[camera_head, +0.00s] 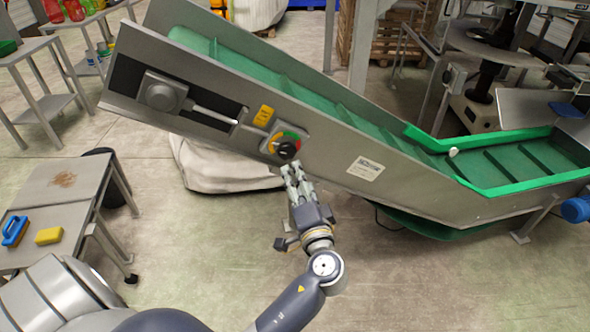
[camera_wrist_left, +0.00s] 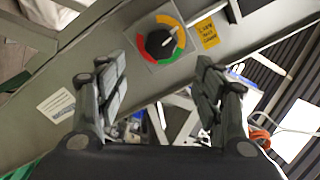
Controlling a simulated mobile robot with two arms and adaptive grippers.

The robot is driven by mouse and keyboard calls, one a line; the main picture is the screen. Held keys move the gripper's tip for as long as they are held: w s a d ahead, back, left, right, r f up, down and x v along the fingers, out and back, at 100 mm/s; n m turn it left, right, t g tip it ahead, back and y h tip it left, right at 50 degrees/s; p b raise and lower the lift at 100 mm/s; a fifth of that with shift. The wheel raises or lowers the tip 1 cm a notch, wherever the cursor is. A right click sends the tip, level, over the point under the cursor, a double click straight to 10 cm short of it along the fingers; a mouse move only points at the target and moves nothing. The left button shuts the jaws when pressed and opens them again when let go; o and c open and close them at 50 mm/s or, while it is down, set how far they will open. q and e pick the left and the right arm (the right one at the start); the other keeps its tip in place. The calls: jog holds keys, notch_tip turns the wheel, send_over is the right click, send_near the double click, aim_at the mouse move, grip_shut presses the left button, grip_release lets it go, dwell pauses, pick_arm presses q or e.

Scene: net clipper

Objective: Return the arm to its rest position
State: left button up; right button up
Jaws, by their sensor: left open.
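My left gripper (camera_head: 292,178) is in the middle of the head view, its arm coming in from the lower left. It points up at the side panel of the conveyor (camera_head: 330,150), just below a black rotary knob (camera_head: 287,149) on a green, yellow and red dial. In the left wrist view, the two fingers of my left gripper (camera_wrist_left: 163,88) are spread apart with nothing between them. The knob (camera_wrist_left: 160,43) shows beyond the fingertips, near the top, and the gripper appears clear of it. My right gripper is in neither view.
A metal table (camera_head: 55,225) with a blue-handled brush (camera_head: 14,231) and a yellow sponge (camera_head: 48,236) stands at the left. A pale sack (camera_head: 215,165) lies under the conveyor. The floor at the lower right is clear.

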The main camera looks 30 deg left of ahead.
pick_arm(q)
jog(key=shift+s+d, duration=0.3)
jog(key=shift+s, duration=0.05)
dwell(0.3)
jog(key=d+f+m+g+h, duration=0.1)
jog(key=d+f+m+h, duration=0.15)
jog(key=f, duration=0.85)
jog(key=d+f+m+g+h, duration=0.1)
jog(key=f+h, duration=0.2)
jog(key=f, duration=0.8)
jog(key=s+d+f+g+h, duration=0.1)
jog(key=s+f+g+h, duration=0.1)
jog(key=s+f, duration=0.45)
jog(key=s+d+f+g+h, duration=0.2)
jog(key=s+f, duration=0.1)
jog(key=f, duration=0.7)
jog(key=s+f+n+g+h, duration=0.1)
jog(key=s+f+n+g, duration=0.1)
jog(key=s+f, duration=0.4)
jog(key=s+a+f+n+g+h, duration=0.1)
jog(key=s+f, duration=0.6)
jog(key=s, duration=1)
jog(key=s+f+n+g+h, duration=0.1)
jog(key=s+f+n+g, duration=0.2)
jog(key=s+f, duration=0.4)
jog(key=s, duration=0.4)
jog(key=shift+s+a, duration=0.2)
jog(key=shift+a, duration=0.05)
